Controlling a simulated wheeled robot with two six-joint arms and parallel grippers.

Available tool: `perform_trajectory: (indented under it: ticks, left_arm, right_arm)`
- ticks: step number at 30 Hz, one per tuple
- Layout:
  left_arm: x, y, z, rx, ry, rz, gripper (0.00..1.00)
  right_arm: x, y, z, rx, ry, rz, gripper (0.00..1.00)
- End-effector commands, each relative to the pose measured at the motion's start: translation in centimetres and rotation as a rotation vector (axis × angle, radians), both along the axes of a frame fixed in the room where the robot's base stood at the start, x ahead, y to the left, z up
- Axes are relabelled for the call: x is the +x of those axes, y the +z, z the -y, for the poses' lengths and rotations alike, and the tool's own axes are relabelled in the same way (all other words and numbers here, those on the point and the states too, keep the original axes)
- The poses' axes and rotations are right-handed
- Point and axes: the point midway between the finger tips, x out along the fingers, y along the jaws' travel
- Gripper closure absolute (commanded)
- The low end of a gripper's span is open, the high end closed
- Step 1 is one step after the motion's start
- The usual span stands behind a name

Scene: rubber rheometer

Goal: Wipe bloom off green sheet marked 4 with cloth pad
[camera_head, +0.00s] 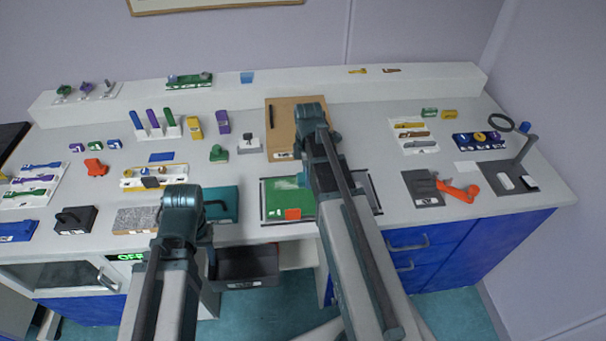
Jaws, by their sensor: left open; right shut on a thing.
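The green sheet (274,206) lies flat in a dark-edged tray or frame on the front of the bench. A pale whitish patch shows on its upper part, and a small white mark near its lower left is too small to read. My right gripper (306,170) is over the sheet's right side. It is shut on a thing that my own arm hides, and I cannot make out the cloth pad. My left gripper (207,232) is open near the bench's front edge, left of the sheet; its fingers are mostly hidden by my arm.
An orange-red piece (292,214) sits at the sheet's lower edge. A brown board (282,117) is behind the sheet, and a teal block (224,203) is left of it. A grey plate (421,187) with an orange tool (460,190) lies right. An open dark drawer (247,265) hangs below.

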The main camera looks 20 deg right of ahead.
Motion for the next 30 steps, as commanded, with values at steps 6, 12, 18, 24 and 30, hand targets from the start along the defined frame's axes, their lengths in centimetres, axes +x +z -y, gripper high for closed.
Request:
perform_trajectory:
  ticks: [6,12,18,24,30]
  left_arm:
    - [0.0,-0.3,0.0,0.000,0.000,0.000,0.50]
    - [0.0,-0.3,0.0,0.000,0.000,0.000,0.50]
    - [0.0,-0.2,0.0,0.000,0.000,0.000,0.50]
    - [0.0,-0.1,0.0,0.000,0.000,0.000,0.50]
    - [0.0,-0.1,0.0,0.000,0.000,0.000,0.50]
  right_arm:
    - [0.0,-0.3,-0.1,0.001,0.000,0.000,0.83]
    - [0.2,-0.3,-0.7,0.002,0.001,0.000,0.83]
    - [0.8,-0.2,-2.3,0.004,0.003,0.000,0.83]
    - [1.2,-0.1,-3.7,0.003,0.002,0.001,0.83]
    - [1.3,-0.1,-3.8,0.002,0.000,0.001,0.83]
